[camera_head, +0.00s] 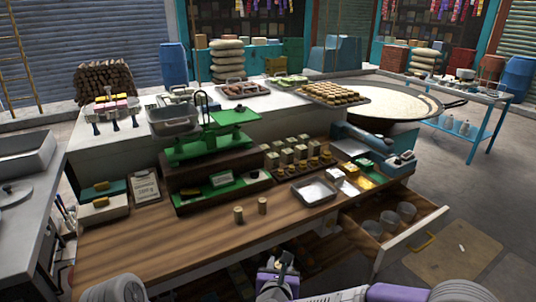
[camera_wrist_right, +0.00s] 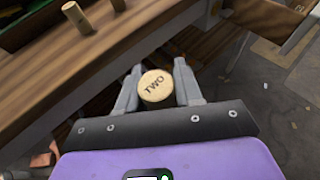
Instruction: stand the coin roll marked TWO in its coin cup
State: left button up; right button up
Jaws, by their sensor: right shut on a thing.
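My right gripper (camera_head: 283,264) is low in front of the wooden counter, left of the open drawer. In the right wrist view, its fingers (camera_wrist_right: 157,88) are shut on the coin roll marked TWO (camera_wrist_right: 156,86), a pale tan cylinder with its lettered end facing the camera. Three grey coin cups (camera_head: 388,219) stand in the open drawer; any markings are too small to read. Two other coin rolls stand on the counter near its front edge (camera_head: 239,215) (camera_head: 262,205). My left gripper is not in view.
The drawer (camera_head: 408,240) sticks out from the counter's right front. On the counter (camera_head: 150,258) are a green scale (camera_head: 205,145), a metal tray (camera_head: 314,190) and several weights and small blocks. The counter's front left is clear.

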jog(key=w+d+n+y+p, duration=0.2)
jog(key=w+d+p, duration=0.3)
jog(key=d, duration=0.9)
jog(key=s+f+b, duration=0.1)
jog(key=s+f, duration=0.4)
jog(key=f, duration=0.6)
jog(key=shift+f, duration=0.25)
jog(key=shift+a, duration=0.1)
